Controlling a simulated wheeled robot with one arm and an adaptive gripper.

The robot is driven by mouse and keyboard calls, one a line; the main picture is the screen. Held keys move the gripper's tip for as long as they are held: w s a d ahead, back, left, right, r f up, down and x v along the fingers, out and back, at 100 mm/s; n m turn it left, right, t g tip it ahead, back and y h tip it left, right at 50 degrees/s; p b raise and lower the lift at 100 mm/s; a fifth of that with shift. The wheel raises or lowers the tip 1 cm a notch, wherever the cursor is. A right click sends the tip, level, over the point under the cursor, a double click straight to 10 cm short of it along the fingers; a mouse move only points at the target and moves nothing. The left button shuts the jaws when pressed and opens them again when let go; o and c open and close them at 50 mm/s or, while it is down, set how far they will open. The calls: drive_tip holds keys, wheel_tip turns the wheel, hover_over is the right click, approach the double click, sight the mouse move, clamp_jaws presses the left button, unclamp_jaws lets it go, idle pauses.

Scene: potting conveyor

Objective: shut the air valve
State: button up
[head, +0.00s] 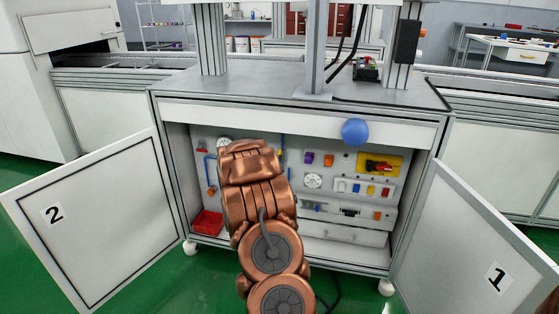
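The open cabinet (170,107) under the bench shows a back panel with pneumatic and electrical parts. On the panel's left is a blue pipe (209,170) with a small orange fitting (211,191). On its right is a yellow plate (395,160) with a red and black part (378,167). I cannot tell for sure which part is the air valve. My copper arm reaches into the cabinet's left half and covers part of the panel. My gripper is hidden behind the arm, so its opening and any contact do not show.
Door 2 (100,250) stands open at left and door 1 (440,250) at right. A blue ball (355,132) shows at the cabinet's top edge. A red bin (208,223) sits low at left. A round gauge (313,181) is mid-panel. The panel right of my arm is unobstructed.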

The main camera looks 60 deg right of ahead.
sight(279, 151)
drive_tip(key=shift+s+b+x, duration=0.25)
drive_tip(key=shift+b+x, duration=0.2)
drive_tip(key=shift+x, duration=1.6)
drive_tip(key=shift+s+b+x, duration=0.2)
drive_tip(key=shift+b+x, duration=0.2)
drive_tip(key=shift+x, duration=1.65)
drive_tip(key=shift+d+f, duration=0.15)
drive_tip(key=shift+d, duration=0.05)
drive_tip(key=shift+c, duration=0.4)
clamp_jaws()
